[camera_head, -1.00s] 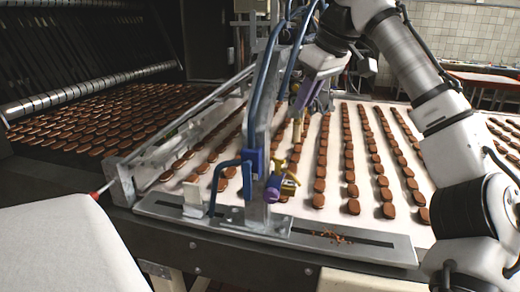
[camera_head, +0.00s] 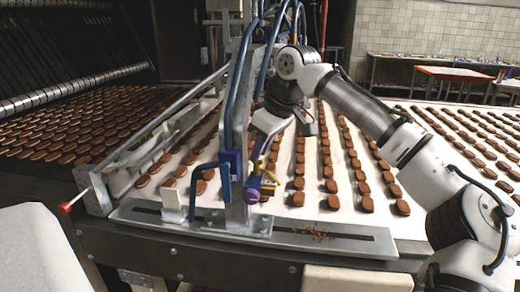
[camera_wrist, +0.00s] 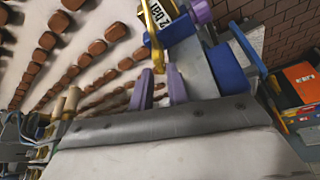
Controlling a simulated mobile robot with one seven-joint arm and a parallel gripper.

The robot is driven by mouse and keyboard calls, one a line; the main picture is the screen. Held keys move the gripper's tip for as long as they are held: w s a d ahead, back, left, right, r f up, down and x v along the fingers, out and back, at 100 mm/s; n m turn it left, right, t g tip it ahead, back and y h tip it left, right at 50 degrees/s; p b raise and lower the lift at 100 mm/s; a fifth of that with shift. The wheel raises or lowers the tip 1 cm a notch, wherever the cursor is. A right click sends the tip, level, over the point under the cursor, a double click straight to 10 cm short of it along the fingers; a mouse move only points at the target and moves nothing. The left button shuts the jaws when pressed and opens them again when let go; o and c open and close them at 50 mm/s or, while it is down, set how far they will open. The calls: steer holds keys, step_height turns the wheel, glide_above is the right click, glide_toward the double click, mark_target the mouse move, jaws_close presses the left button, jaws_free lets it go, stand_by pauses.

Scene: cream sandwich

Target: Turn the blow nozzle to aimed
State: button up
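The nozzle fitting, a small yellow body with a purple round end (camera_head: 253,192), sits beside a blue block on the metal post, low over the front plate. In the wrist view its yellow labelled body (camera_wrist: 172,14) is at the top, with a thin yellow lever (camera_wrist: 154,38) reaching down. My gripper (camera_wrist: 158,80) is open, its two purple fingers apart. The lever's lower end shows at the gap between the fingertips; I cannot tell whether they touch it. In the head view my gripper (camera_head: 262,146) is just above the fitting, its fingers partly hidden by the post and hoses.
The metal post (camera_head: 237,150) with blue hoses stands on a slotted front plate (camera_head: 350,238) with crumbs. Rows of brown biscuits (camera_head: 330,186) lie on the white belt behind. A red-tipped lever (camera_head: 66,207) sticks out at left. A blue bracket (camera_head: 196,190) stands left of the post.

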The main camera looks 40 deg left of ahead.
steer(key=shift+a+f, duration=0.2)
steer(key=shift+f, duration=0.3)
jaws_close()
steer(key=shift+r+p, duration=0.15)
steer(key=shift+p, duration=0.9)
jaws_free()
